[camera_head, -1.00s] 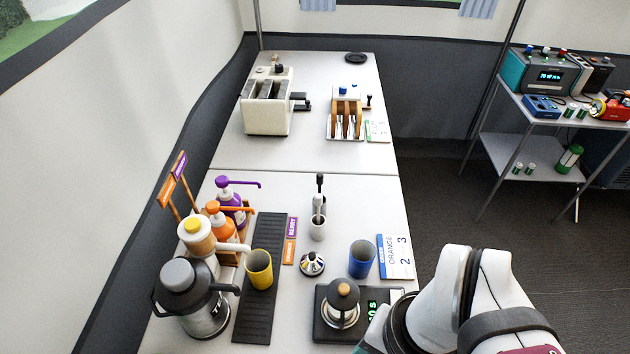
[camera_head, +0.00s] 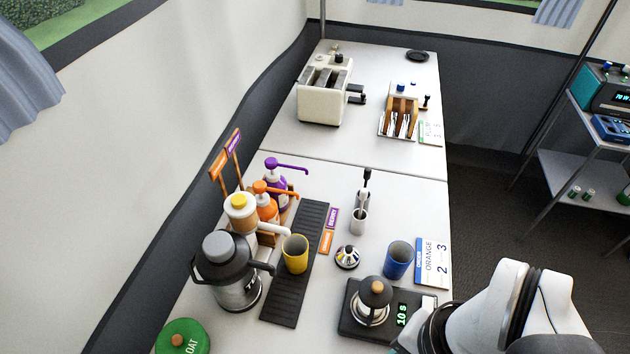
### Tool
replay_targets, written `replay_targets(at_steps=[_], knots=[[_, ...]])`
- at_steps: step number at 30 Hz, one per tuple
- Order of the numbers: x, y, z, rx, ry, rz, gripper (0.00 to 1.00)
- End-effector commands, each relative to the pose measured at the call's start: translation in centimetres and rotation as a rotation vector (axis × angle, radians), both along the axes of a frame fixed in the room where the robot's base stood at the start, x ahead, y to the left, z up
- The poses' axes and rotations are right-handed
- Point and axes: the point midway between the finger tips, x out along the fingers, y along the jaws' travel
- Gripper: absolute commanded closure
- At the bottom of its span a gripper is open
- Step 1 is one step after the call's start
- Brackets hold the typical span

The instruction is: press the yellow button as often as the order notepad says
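The order notepad (camera_head: 432,262) lies on the counter right of the blue cup (camera_head: 398,260). It has a blue strip and reads "ORANGE", "2" and "3"; its smaller print is too small to read. A round yellow top (camera_head: 239,200) sits on a pale pump dispenser (camera_head: 241,215) at the left of the counter. It is the only yellow button-like part I can make out. A yellow cup (camera_head: 295,254) stands under the spouts on a black ribbed mat (camera_head: 284,300). My white arm enters at the lower right; my gripper is outside the picture.
Orange (camera_head: 266,208) and purple (camera_head: 276,188) pump bottles stand behind the dispenser. A grey-lidded jug (camera_head: 228,275) and a green lid (camera_head: 182,338) are in front. A press on a scale (camera_head: 350,318) reading "10 s" stands near my arm. A toaster (camera_head: 325,92) is farther back.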

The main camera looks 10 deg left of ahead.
Motion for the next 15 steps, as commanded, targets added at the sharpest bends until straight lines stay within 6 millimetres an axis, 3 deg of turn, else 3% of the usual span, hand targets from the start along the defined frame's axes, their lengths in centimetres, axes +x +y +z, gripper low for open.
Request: replay_targets(at_steps=[1,4,15], knots=[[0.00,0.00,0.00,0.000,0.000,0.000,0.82],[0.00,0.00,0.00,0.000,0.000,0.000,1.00],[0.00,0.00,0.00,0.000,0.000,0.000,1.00]])
